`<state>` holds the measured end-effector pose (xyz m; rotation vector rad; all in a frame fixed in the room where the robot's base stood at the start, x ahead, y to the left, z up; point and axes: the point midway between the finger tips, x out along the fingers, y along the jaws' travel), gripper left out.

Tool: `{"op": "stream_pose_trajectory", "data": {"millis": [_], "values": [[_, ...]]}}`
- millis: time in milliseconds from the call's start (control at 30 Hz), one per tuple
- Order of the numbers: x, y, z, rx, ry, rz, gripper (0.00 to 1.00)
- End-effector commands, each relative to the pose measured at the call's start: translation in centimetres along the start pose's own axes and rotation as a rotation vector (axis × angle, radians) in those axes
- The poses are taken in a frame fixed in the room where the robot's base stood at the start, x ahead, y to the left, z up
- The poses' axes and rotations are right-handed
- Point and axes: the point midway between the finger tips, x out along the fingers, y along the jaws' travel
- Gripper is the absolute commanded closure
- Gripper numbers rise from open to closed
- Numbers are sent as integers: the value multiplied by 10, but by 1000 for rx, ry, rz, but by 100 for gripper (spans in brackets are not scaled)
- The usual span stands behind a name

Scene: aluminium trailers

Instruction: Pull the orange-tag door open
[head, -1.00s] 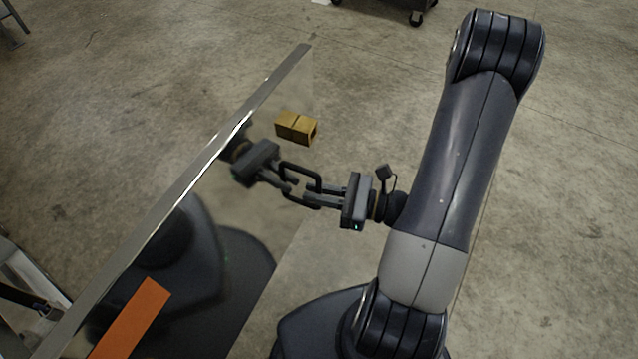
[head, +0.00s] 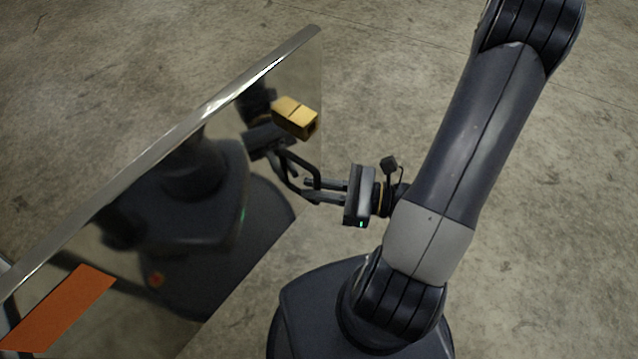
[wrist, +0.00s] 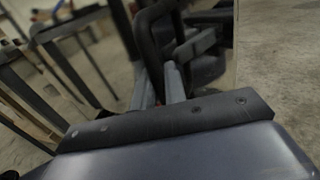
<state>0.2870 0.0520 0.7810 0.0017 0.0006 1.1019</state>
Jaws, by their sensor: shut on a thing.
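The orange-tag door (head: 215,215) is a shiny, mirror-like metal panel standing out at an angle over the floor. Its orange tag (head: 62,305) is at the lower left in the head view. A black bar handle (head: 300,161) sticks out from the door's face. My gripper (head: 314,191) is shut on the handle. In the wrist view, the handle (wrist: 150,45) is a dark bar at the fingers, and my gripper (wrist: 160,85) is partly hidden by its own body. The door's face mirrors my arm and base.
A yellow block (head: 294,117) is on the door's face just above the handle. Bare concrete floor (head: 400,60) lies beyond the door and to the right of my arm. Table-like frames (wrist: 65,45) show at the left in the wrist view.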

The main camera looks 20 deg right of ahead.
Motion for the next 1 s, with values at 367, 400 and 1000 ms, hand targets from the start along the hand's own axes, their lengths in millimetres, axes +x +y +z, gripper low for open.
{"op": "stream_pose_trajectory", "data": {"millis": [367, 400, 1000], "values": [[0, 1, 0, 1, 0, 2, 71], [0, 1, 0, 1, 0, 2, 71], [-30, 0, 0, 1, 0, -5, 71]]}}
